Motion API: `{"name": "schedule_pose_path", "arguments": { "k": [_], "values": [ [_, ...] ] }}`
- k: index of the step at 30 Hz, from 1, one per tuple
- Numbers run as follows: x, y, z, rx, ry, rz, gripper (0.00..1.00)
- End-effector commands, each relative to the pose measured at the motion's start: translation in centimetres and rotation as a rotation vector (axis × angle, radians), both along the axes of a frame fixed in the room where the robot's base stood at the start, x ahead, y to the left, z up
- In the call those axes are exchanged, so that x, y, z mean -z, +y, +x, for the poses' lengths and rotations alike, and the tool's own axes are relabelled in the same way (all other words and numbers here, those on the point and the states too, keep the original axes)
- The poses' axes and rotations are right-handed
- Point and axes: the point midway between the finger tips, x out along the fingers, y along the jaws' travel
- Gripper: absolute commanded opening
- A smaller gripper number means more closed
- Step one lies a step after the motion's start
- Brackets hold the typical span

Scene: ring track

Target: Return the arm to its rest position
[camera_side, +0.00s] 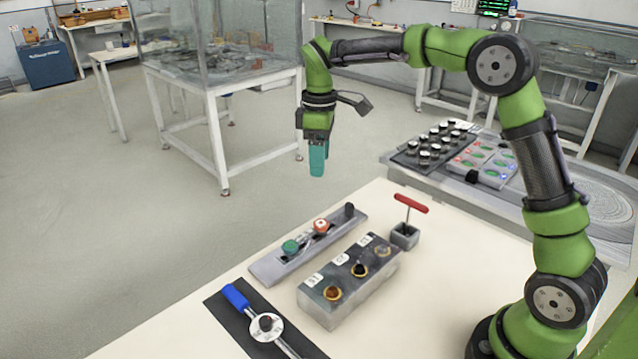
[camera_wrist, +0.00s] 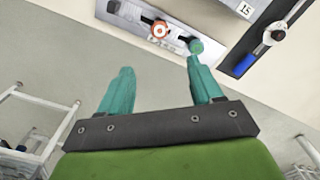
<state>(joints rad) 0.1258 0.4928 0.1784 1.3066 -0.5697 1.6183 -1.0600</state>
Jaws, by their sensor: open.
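My gripper (camera_side: 317,160) has teal fingers and hangs pointing down at the end of my green arm in the side view. It is beyond the table's far edge, above the level of the table top, and apart from the objects there. In the wrist view my gripper (camera_wrist: 160,90) shows its two fingers spread apart with nothing between them. The ring track (camera_side: 262,270), a grey plate with a slot, lies on the table, with a green ring piece (camera_side: 290,247), a red-orange ring piece (camera_side: 320,226) and a dark peg (camera_side: 349,210) on it.
A grey block with several knobs (camera_side: 345,285), a red T-handle in a grey base (camera_side: 405,235) and a blue-handled tool on a dark mat (camera_side: 265,322) stand on the cream table (camera_side: 170,335). A tray of black-and-white pieces (camera_side: 435,147) lies behind. Air around my gripper is free.

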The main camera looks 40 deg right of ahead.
Motion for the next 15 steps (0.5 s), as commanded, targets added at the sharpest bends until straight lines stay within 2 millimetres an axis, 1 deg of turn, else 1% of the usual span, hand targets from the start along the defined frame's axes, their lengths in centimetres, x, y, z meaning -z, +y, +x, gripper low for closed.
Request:
{"name": "schedule_pose_path", "arguments": {
  "k": [8, 12, 14, 15],
  "values": [
    [-0.1, 0.0, 0.0, 0.001, -0.001, -0.001, 0.65],
    [0.0, 0.0, 0.3, 0.05, -0.016, -0.002, 0.65],
    [0.9, 0.1, 0.2, 0.099, -0.015, 0.005, 0.65],
    [1.5, 0.2, -0.3, 0.144, -0.012, 0.009, 0.65]
  ]
}}
